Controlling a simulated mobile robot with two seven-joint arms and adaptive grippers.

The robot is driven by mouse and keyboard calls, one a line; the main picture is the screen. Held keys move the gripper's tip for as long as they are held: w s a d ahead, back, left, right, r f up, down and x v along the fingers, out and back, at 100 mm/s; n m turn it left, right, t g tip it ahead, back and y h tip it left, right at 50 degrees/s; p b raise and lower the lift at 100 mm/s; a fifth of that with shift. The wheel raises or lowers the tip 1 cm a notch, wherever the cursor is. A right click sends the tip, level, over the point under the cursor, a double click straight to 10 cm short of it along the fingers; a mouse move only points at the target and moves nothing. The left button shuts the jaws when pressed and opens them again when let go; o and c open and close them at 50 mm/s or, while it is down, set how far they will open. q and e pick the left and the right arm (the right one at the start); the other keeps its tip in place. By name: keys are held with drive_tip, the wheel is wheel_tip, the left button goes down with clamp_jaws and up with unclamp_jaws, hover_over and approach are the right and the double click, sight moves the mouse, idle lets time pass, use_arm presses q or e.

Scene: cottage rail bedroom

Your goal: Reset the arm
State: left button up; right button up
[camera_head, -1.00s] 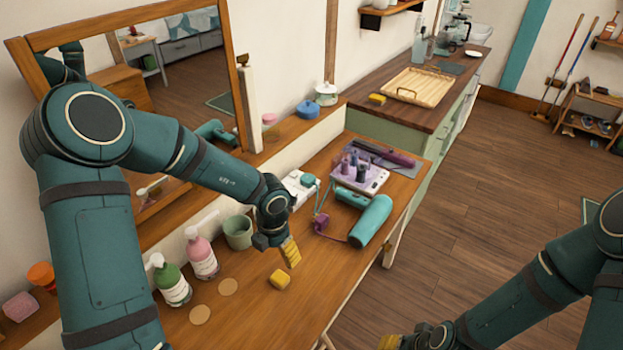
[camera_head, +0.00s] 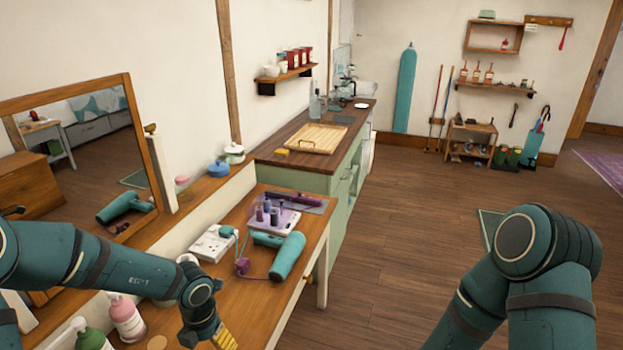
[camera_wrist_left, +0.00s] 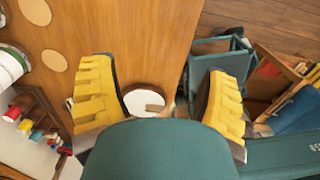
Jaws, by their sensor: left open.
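My left arm (camera_head: 140,270) reaches in from the left over the wooden dressing table (camera_head: 283,310). Its gripper shows at the bottom edge of the head view, where a yellow finger pad (camera_head: 225,340) is visible. In the left wrist view the left gripper (camera_wrist_left: 158,95) is open, its two yellow pads wide apart with nothing held between them. A round white-topped thing (camera_wrist_left: 143,101) shows beyond the gap. My right arm (camera_head: 535,265) is bent at the lower right of the head view, over the floor. Its gripper is out of frame.
A mirror (camera_head: 75,150) leans at the left. Open wooden floor (camera_head: 400,240) lies right of the table.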

use_arm(q)
drive_tip(key=d+f+m+t, duration=0.1)
drive_tip(key=f+m, duration=0.1)
drive_tip(key=m, duration=0.3)
drive_tip(key=d+f+m+t, duration=0.1)
drive_tip(key=f+m, duration=0.2)
drive_tip(key=m, duration=0.2)
drive_tip(key=s+d+f+m+t, duration=0.1)
drive_tip(key=f+m, duration=0.1)
drive_tip(key=m, duration=0.3)
drive_tip(key=shift+d+f+t+y, duration=0.2)
drive_tip(key=shift+t+y, duration=0.1)
drive_tip(key=s+d+f+m+g+h, duration=0.1)
drive_tip(key=s+d+f+m+h, duration=0.3)
drive_tip(key=s+d+m, duration=0.5)
drive_tip(key=s+m, duration=0.1)
drive_tip(key=m, duration=0.5)
drive_tip(key=shift+s+g, duration=0.35)
drive_tip(key=shift+g, duration=0.05)
